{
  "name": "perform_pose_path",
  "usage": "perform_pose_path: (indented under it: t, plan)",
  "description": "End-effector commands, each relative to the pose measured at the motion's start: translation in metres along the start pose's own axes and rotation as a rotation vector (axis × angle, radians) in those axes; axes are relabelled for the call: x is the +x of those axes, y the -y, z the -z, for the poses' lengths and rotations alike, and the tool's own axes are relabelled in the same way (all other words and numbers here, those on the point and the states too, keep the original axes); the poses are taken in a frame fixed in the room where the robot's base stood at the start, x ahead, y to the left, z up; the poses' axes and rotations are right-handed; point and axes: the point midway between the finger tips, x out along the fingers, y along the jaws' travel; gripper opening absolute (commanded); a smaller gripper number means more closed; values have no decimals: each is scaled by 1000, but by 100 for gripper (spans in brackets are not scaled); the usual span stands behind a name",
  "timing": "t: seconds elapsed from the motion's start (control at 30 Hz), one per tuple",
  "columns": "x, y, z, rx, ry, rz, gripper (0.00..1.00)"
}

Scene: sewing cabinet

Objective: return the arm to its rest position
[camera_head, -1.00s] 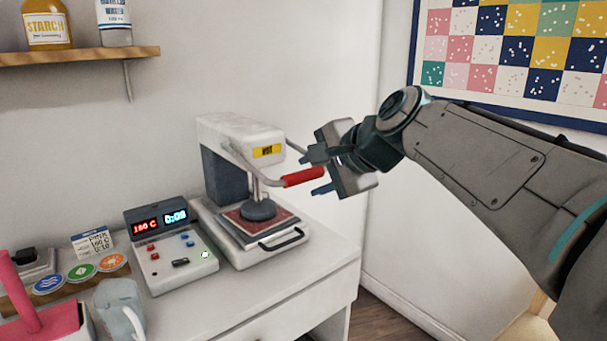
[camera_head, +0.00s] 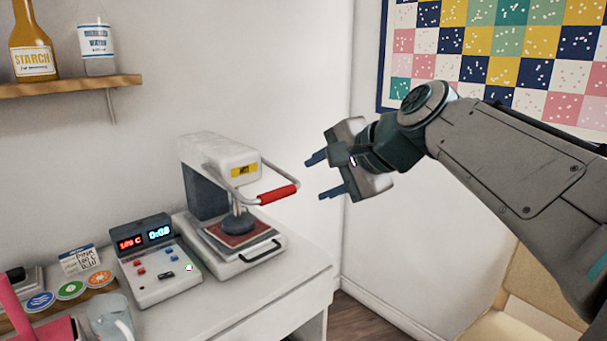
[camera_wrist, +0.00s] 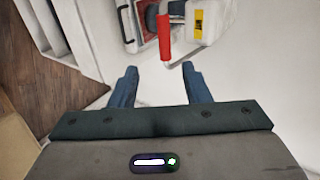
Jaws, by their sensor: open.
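My gripper (camera_head: 326,174) is open and empty, held in the air to the right of the heat press (camera_head: 222,165). Its two blue fingers point left toward the press and are apart from it. The press has a white head, a red handle grip (camera_head: 277,194) and a dark red pad. In the wrist view my gripper (camera_wrist: 160,86) shows its fingers spread, with the red handle grip (camera_wrist: 164,38) beyond them and nothing between them.
The press stands on a white cabinet (camera_head: 285,300) beside a control box (camera_head: 160,280) with lit displays. A mug (camera_head: 110,318) and pink stand (camera_head: 15,305) are at front left. A shelf (camera_head: 60,87) with bottles is above. A chair (camera_head: 520,305) stands at right.

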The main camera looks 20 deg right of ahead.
Motion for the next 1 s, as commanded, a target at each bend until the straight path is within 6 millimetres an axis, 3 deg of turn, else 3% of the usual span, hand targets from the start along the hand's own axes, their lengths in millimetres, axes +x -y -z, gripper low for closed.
perform_pose_path:
  t: [0.17,0.33,0.53,0.7,1.0]
  plan:
    - [0,-1,-2,-24,0,-21,43]
    - [2,-17,-19,-183,16,-149,43]
    - [0,-61,-50,-499,82,-375,43]
    - [-14,-101,-70,-774,173,-553,43]
    - [-34,-148,-87,-1063,303,-724,43]
